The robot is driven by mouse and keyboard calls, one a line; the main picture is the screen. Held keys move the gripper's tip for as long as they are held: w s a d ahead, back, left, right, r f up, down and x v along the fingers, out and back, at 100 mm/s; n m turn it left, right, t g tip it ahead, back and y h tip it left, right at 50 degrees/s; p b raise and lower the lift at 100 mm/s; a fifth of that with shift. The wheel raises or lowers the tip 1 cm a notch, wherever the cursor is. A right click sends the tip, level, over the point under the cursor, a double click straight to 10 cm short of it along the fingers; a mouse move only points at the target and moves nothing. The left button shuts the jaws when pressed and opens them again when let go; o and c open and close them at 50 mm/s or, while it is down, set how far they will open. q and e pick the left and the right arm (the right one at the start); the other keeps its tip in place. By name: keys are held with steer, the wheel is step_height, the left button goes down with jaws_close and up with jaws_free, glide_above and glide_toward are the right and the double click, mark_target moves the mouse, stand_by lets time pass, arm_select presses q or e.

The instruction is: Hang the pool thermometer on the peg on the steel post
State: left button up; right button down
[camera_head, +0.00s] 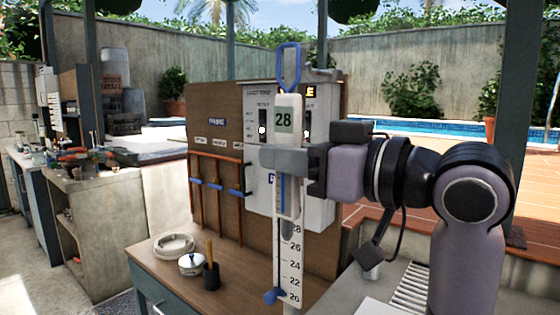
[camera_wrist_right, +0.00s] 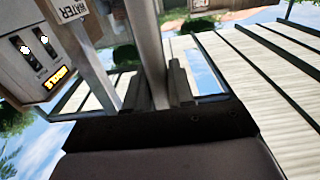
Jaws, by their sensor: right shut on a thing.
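The pool thermometer (camera_head: 285,120) is a long white body with a display reading 28 and a blue hanging loop (camera_head: 290,66) at its top. It is upright in the head view, with a numbered scale below it. My right gripper (camera_head: 288,160) comes in from the right and is shut on the thermometer's body below the display. The steel post (camera_head: 307,60) shows as a grey upright just behind and right of the loop; the loop overlaps it in the picture. I cannot tell whether the loop touches the peg. My left gripper is not in view.
A brown board with a white control box (camera_head: 318,215) stands behind the thermometer. The wooden counter (camera_head: 160,255) holds a white ring (camera_head: 174,245), a small lidded pot (camera_head: 192,264) and a dark cup (camera_head: 211,275). A workbench stands at the left, and the pool lies behind right.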

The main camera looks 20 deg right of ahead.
steer(key=shift+w+d+f+b, duration=0.25)
steer(key=shift+w+d, duration=0.3)
steer(key=shift+d, duration=0.2)
steer(key=shift+w+d+f+b, duration=0.3)
steer(key=shift+w+d, duration=0.3)
steer(key=shift+d, duration=0.15)
steer(key=shift+w+d+f+b, duration=0.25)
steer(key=shift+w+d, duration=0.3)
steer(key=shift+d, duration=0.2)
steer(key=c, duration=0.9)
jaws_free()
